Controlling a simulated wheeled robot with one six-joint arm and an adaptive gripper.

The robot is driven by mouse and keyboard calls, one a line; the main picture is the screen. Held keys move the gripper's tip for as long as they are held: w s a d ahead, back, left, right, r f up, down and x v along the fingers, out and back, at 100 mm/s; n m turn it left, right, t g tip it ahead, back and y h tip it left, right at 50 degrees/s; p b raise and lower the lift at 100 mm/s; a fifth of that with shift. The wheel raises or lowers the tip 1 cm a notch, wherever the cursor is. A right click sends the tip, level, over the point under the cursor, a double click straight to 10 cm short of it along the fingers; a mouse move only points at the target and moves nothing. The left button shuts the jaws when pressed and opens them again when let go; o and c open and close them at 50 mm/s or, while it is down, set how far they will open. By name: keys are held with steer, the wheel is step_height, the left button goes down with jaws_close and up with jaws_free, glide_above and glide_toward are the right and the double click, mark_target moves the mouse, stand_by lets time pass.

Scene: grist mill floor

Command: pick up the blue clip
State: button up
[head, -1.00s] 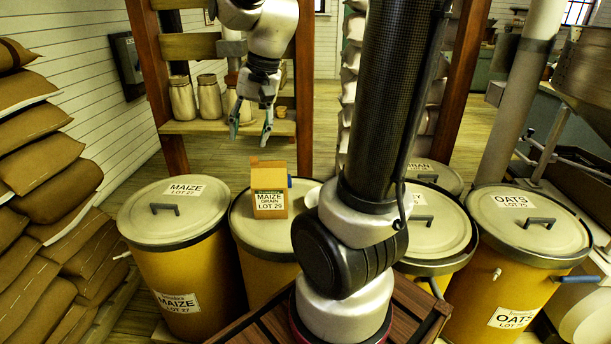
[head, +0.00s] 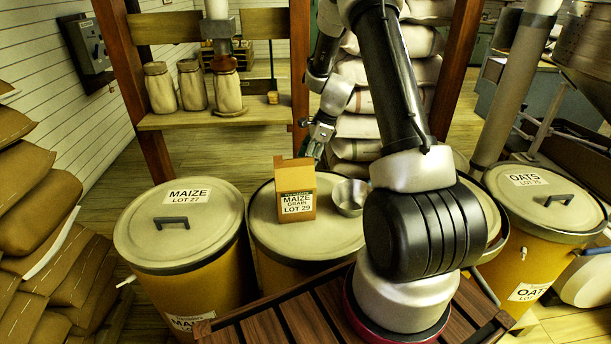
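I cannot make out a blue clip in the current head view. A small cardboard box (head: 297,205) labelled "MAIZE GRAIN LOT 29" stands upright on the lid of the middle drum (head: 285,237). My gripper (head: 312,153) is above and behind the box's right edge, pointing down, with its fingers small and partly dark against the sacks. Whether the fingers are open or shut, or hold anything, is unclear. The space behind the box is hidden.
A metal bowl (head: 349,197) sits right of the box on the same lid. Handled drums labelled maize (head: 180,240) and oats (head: 540,205) flank it. Several jars (head: 193,85) stand on a wooden shelf (head: 180,121) behind. Stacked sacks (head: 25,190) fill the left side.

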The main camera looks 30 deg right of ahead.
steer(key=x, duration=0.7)
steer(key=shift+d+f, duration=0.1)
steer(key=shift+d, duration=0.1)
steer(key=c, duration=0.8)
